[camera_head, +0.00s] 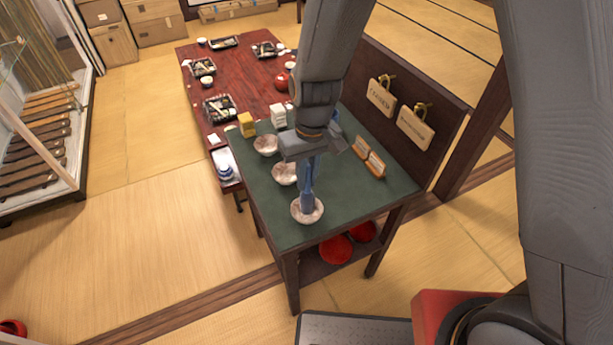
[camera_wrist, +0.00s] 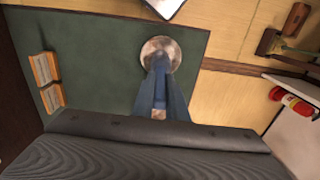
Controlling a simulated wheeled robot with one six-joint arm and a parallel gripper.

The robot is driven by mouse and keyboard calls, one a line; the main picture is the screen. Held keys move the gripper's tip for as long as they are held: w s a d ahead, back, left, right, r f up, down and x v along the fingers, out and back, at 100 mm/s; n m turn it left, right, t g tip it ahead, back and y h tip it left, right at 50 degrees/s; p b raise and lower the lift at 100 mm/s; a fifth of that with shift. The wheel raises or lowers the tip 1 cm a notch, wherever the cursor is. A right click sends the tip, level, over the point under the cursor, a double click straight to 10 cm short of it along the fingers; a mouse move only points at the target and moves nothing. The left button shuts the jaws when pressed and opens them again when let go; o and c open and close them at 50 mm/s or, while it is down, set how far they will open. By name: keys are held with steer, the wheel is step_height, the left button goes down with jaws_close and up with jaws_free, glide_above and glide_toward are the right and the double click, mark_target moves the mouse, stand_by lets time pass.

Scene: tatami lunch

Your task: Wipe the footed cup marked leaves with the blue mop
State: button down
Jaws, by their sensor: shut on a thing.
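My gripper (camera_head: 312,150) is shut on the blue mop (camera_head: 308,180), which points down from it. The mop's lower end is at the nearest pale, speckled cup (camera_head: 297,213), overlapping its bowl; whether it touches the inside cannot be told. In the wrist view, the mop (camera_wrist: 163,95) reaches the cup (camera_wrist: 158,46) and hides part of it. Two similar cups stand behind in a row, the middle one (camera_head: 284,174) and the far one (camera_head: 265,145). Leaf marks are too small to tell on any of them, and the feet are hidden.
The cups stand on a green-topped table (camera_head: 262,205). Small signs (camera_head: 375,165) stand at its right, by a raised dark board. A yellow box (camera_head: 246,124) and white blocks (camera_head: 278,115) stand at the back. Red round things (camera_head: 335,250) lie on the lower shelf.

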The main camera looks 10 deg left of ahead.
steer(key=shift+f, duration=0.55)
stand_by(0.4)
steer(key=n+b, duration=0.1)
steer(key=n, duration=0.2)
steer(key=shift+b, duration=0.35)
steer(key=n, duration=0.4)
steer(key=shift+d+b, duration=0.15)
steer(key=shift+b, duration=0.25)
